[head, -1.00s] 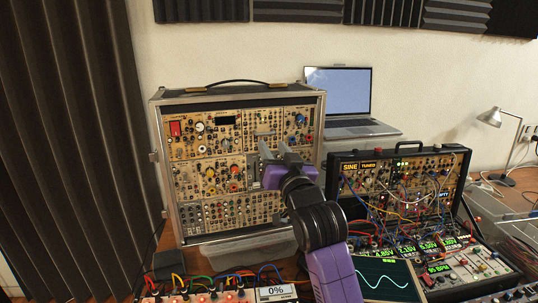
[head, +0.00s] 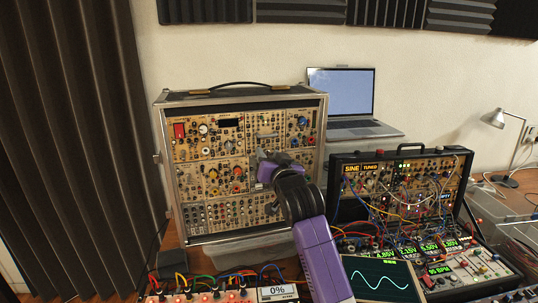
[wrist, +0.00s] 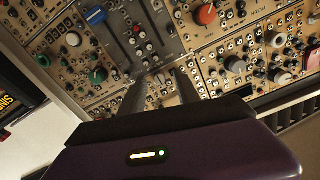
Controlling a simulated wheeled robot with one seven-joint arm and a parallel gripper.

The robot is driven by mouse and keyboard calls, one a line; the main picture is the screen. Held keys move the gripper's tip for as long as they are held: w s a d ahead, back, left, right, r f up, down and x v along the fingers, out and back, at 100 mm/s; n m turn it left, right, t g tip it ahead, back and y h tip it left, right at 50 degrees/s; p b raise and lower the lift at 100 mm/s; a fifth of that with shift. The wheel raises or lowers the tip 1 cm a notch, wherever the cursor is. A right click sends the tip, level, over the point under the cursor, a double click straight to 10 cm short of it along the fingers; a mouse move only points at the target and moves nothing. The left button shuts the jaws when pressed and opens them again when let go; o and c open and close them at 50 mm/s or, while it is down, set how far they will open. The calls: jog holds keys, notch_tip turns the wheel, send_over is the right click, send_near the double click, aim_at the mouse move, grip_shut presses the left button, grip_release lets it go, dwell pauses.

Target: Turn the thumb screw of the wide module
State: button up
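The tall case of synth modules (head: 322,125) stands open, its tan panels full of knobs and jacks. In the head view my gripper (head: 266,158) is in front of the case's right half, partly hidden by my wrist. In the wrist view the two fingers of my gripper (wrist: 159,84) are apart and point at the panels, with nothing held. A small pale knob (wrist: 160,77) shows between the fingertips; I cannot tell if they touch it. A grey panel with sliders (wrist: 150,25) lies beyond. I cannot tell which module is the wide module or pick out its thumb screw.
A black case with patch cables (head: 440,152) stands to the right, with a mixer (head: 470,264) and scope screen (head: 380,280) before it. A laptop (head: 343,92) is behind. Cabled gear with a 0% display (head: 277,292) lies at the front. A curtain (head: 80,150) hangs left.

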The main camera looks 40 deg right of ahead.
jog(key=shift+c, duration=0.5)
grip_shut()
